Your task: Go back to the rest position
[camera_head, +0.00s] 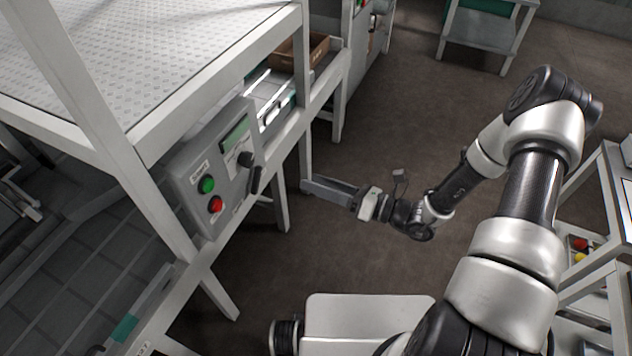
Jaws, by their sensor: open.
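My gripper (330,190) is at the end of my arm near the middle of the picture. It points left toward a leg of the white frame, above the dark floor. It holds nothing that I can see. The gap between its fingers is hard to make out from this angle. My arm reaches in from the lower right, bends at a high elbow at the upper right, and comes down to the gripper.
A grey control box (212,165) with a green button (207,185), a red button (216,205) and a black knob is left of my gripper, on a white-framed machine (150,135). A shelf rack (590,225) stands at right. Brown floor (400,110) is clear behind.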

